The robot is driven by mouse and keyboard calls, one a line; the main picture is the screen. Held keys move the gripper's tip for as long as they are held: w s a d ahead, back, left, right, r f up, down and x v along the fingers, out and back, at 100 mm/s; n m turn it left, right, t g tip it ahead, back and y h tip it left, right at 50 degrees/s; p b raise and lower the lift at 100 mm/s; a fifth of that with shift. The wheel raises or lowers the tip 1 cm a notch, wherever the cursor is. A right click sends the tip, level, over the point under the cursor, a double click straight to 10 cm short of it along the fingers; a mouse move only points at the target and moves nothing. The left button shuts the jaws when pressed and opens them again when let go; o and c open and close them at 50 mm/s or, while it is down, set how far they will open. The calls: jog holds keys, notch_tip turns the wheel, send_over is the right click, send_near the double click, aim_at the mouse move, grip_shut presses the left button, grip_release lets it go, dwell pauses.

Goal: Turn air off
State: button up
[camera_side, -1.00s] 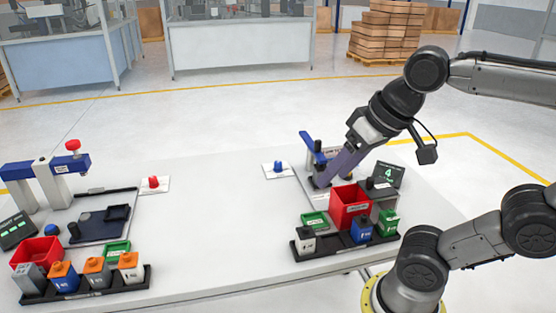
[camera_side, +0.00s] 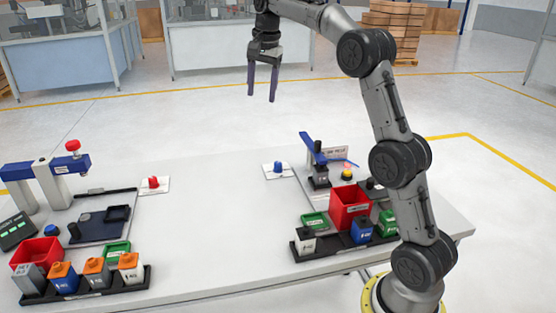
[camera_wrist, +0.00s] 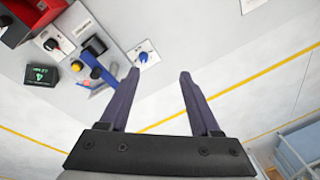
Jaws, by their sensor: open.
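My gripper (camera_side: 261,98) is open and empty, fingers pointing down, high above the far side of the table. Its two purple fingers also show in the wrist view (camera_wrist: 159,74). A blue knob (camera_side: 278,167) on a small white plate stands near the table's far edge, well below the gripper; in the wrist view the blue knob (camera_wrist: 144,57) appears just left of the space between the fingertips. A red knob (camera_side: 153,182) on a similar white plate stands further left. Lettering on both plates is too small to read, so I cannot tell which one is air.
A station with a blue lever (camera_side: 308,146) and a yellow-orange button (camera_side: 347,174) is at right, by a red bin (camera_side: 350,208). A blue-armed press (camera_side: 65,167) stands at left. Racks of small coloured containers line the front. The table's middle is clear.

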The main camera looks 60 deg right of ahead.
jog(key=w+d+f+m+g, duration=0.1)
jog(key=w+d+f, duration=0.1)
jog(key=d+f, duration=0.45)
jog(key=m+g, duration=0.1)
send_over(278, 163)
notch_tip(278, 163, down, 8)
jog(key=shift+y, duration=0.4)
notch_tip(278, 163, down, 13)
jog(key=shift+d+f, duration=0.1)
jog(key=shift+d, duration=0.05)
grip_shut()
